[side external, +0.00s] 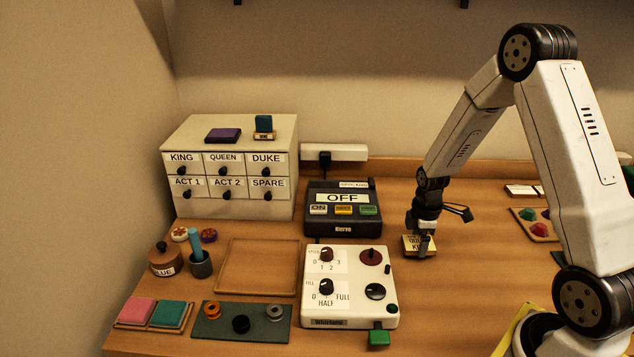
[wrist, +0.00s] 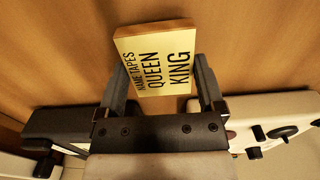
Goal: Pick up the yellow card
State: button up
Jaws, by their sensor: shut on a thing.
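The yellow card (wrist: 158,62) is a thick pale-yellow block with printed words including NAME TAPES, QUEEN and KING, seen in the wrist view. In the side view the yellow card (side external: 411,244) is at the tip of my gripper, right of the white control box. My gripper (wrist: 161,88) is shut on the card, with one finger at each side of its near end. In the side view my gripper (side external: 422,240) points down over the table and partly hides the card. I cannot tell whether the card touches the table or is slightly above it.
The white control box (side external: 327,263) with knobs and the black box (side external: 343,190) reading OFF stand left of my gripper. A drawer cabinet (side external: 270,150) is at the back left. An empty wooden tray (side external: 233,292) lies in front of it. Bare table (side external: 470,270) lies right of the card.

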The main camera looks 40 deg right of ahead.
jog(key=s+a+r, duration=0.5)
jog(key=s+r, duration=0.6)
jog(key=s, duration=0.2)
jog(key=shift+a+r, duration=0.15)
jog(key=shift+r, duration=0.1)
jog(key=shift+w, duration=0.1)
dwell(0.7)
jog(key=w+a+r+n, duration=0.1)
jog(key=w+a+n, duration=0.5)
jog(key=w, duration=0.6)
jog(key=w+a+n, duration=0.1)
jog(key=w+a, duration=0.3)
jog(key=a, duration=0.3)
jog(key=w+a+n, duration=0.2)
jog(key=w+a, duration=0.3)
jog(key=a, duration=0.3)
jog(key=shift+a, duration=0.3)
